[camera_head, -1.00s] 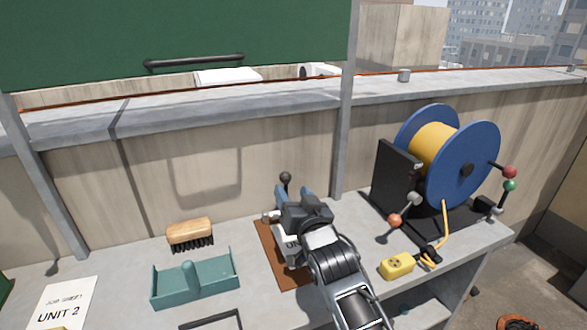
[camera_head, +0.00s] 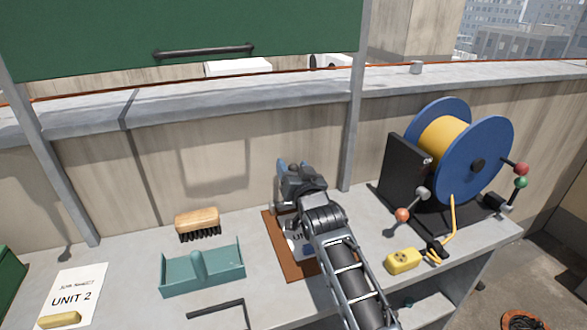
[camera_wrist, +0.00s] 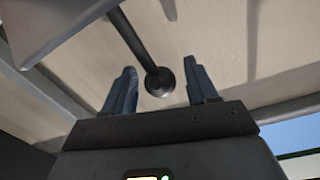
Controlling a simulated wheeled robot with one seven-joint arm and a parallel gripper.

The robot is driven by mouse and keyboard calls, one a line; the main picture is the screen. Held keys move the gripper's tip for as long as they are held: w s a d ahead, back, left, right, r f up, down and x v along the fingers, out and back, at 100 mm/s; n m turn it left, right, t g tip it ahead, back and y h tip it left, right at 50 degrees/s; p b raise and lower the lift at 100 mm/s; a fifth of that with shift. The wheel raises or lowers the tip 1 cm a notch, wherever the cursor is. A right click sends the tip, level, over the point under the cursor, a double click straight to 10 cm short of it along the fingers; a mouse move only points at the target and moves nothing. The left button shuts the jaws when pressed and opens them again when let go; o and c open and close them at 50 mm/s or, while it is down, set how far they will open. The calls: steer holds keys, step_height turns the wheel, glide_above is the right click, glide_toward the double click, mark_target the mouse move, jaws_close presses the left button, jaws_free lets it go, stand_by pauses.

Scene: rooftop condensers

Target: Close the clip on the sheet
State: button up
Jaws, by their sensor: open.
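A brown board (camera_head: 289,268) lies on the bench with a white sheet (camera_head: 294,246) on it, mostly hidden by my arm. A bit of the grey metal clip (camera_head: 279,208) shows at the board's far edge. In the wrist view, a dark lever rod ends in a round black knob (camera_wrist: 160,83), standing between my two blue fingers. My gripper (camera_head: 293,165) is over the far end of the board, and it also shows in the wrist view (camera_wrist: 160,68). It is open, with gaps on both sides of the knob. Contact is not visible.
A wooden brush (camera_head: 198,222), a teal tray (camera_head: 203,272) and a job sheet (camera_head: 72,296) lie to the left. A blue reel (camera_head: 485,150) with yellow cord and a yellow socket (camera_head: 403,260) stand right. The wall (camera_head: 230,165) is close behind.

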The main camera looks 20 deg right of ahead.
jaws_close()
stand_by(0.4)
